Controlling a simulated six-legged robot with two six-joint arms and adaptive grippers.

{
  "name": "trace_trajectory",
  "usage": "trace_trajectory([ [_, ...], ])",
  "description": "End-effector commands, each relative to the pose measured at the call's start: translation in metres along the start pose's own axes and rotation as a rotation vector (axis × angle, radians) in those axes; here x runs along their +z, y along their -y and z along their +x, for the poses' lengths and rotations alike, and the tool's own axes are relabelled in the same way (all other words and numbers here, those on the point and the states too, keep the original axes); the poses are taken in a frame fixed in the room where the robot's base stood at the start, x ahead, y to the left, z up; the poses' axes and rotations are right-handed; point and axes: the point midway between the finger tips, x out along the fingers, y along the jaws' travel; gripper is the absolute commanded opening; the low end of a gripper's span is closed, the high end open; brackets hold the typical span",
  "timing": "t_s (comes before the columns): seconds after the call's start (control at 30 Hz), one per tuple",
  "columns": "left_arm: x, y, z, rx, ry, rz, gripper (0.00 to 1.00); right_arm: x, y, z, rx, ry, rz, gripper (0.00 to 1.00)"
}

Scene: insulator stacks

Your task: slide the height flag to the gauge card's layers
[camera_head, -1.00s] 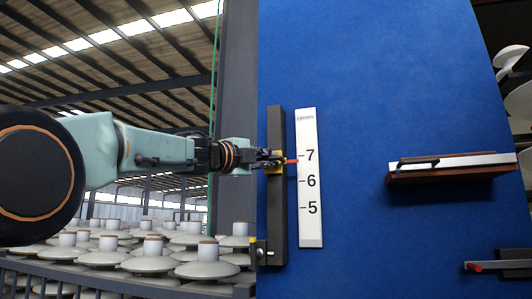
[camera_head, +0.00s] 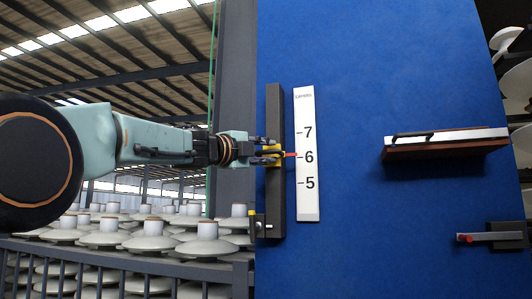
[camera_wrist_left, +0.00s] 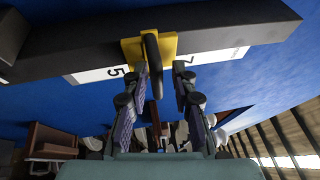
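The height flag, a yellow slider (camera_head: 275,150) with a red pointer (camera_head: 291,154), sits on a dark upright rail (camera_head: 275,200). The pointer is level with, or slightly above, the 6 mark of the white gauge card (camera_head: 307,205), which reads 7, 6, 5 from the top. My left gripper (camera_head: 268,149) is at the slider from the left. In the left wrist view, the yellow slider (camera_wrist_left: 131,49) carries a black knob (camera_wrist_left: 153,55). The fingers of my left gripper (camera_wrist_left: 160,75) stand apart on either side of the knob, with a gap on the right. My right gripper is not in view.
On the blue board (camera_head: 350,240), a brown shelf (camera_head: 440,150) bearing a white strip and a grey bar (camera_head: 490,237) with a red end stand to the right. White insulator stacks (camera_head: 150,230) are behind a railing at left.

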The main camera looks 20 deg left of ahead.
Motion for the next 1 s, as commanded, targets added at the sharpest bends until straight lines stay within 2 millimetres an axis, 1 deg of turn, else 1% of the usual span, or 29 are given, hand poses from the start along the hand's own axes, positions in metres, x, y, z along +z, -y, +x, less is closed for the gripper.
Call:
trace_trajectory([
  [0.33, 0.0, -0.001, -0.001, 0.001, 0.0, -0.001, 0.34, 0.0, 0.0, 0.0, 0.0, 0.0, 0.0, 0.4],
  [0.47, 0.0, 0.0, -0.006, 0.001, 0.001, -0.003, 0.34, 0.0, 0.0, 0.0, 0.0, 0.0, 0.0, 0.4],
  [0.57, 0.001, 0.0, -0.015, 0.001, 0.001, -0.004, 0.34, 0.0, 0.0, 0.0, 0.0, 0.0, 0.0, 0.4],
  [0.8, 0.0, 0.001, -0.045, 0.0, 0.001, -0.005, 0.34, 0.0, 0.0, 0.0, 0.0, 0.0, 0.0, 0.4],
  [1.0, 0.0, 0.001, -0.067, -0.001, 0.001, -0.003, 0.34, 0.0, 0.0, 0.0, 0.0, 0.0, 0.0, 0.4],
])
